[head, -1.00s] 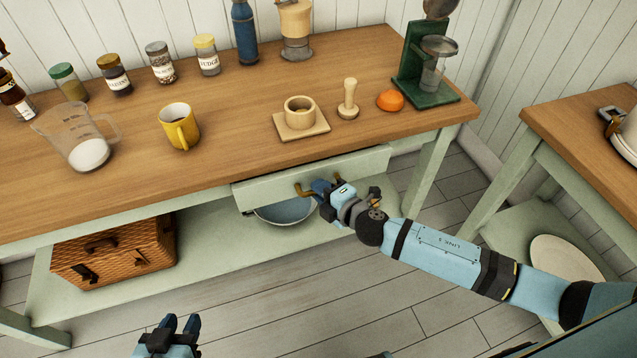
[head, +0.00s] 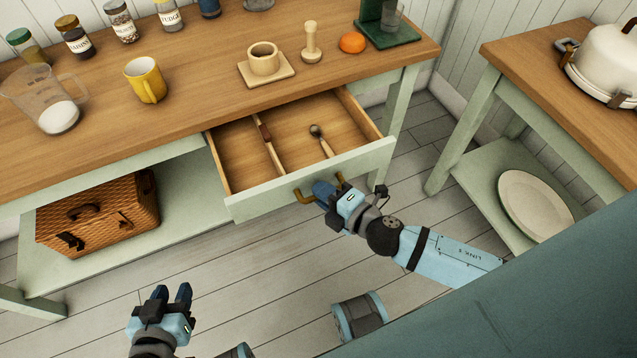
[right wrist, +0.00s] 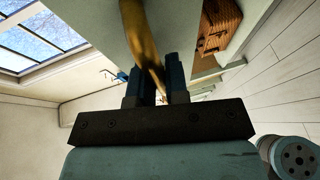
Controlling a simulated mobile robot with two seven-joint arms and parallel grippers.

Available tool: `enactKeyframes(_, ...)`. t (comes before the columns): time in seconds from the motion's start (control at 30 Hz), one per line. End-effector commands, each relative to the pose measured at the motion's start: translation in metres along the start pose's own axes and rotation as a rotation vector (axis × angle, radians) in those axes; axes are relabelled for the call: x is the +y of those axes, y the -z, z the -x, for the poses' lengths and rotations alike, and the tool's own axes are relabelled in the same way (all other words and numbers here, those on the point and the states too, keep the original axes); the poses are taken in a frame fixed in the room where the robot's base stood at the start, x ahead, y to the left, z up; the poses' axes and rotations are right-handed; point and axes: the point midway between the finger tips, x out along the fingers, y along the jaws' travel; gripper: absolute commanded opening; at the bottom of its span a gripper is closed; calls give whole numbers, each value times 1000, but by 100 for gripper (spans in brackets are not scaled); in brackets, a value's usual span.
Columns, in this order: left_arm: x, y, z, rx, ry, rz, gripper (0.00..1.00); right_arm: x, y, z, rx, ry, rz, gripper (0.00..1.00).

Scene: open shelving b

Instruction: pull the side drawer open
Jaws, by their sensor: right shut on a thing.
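The side drawer (head: 250,207) under the wooden counter stands pulled out, its green front well away from the table. The right wrist view shows the handle (right wrist: 143,40) between the two blue fingers (right wrist: 156,86). My left gripper (head: 172,296) hangs empty over the floor at the lower left, its fingers apart.
On the counter stand a yellow mug (head: 146,80), a measuring jug (head: 45,100), a wooden bowl on a board (head: 266,68), a tamper (head: 311,45) and an orange object (head: 352,42). A wicker basket (head: 100,215) sits on the lower shelf. A side table holds a white pot (head: 605,60).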

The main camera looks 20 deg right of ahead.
Motion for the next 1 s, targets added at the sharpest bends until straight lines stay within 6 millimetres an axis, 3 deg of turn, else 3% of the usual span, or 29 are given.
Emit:
enactKeyframes(0.37,1,-4,0,-7,-2,2,38,0,1,2,1,0,-1,0)
enactKeyframes(0.4,1,-4,0,-8,-2,2,38,0,1,2,1,0,-1,19)
enactKeyframes(0.43,1,-4,0,-8,-2,2,38,0,1,2,1,0,-1,24)
enactKeyframes(0.83,1,-4,0,-9,-1,2,38,0,1,2,0,0,0,24)
enactKeyframes(1.0,1,-5,0,-9,-1,2,38,-2,1,13,0,2,-2,24)
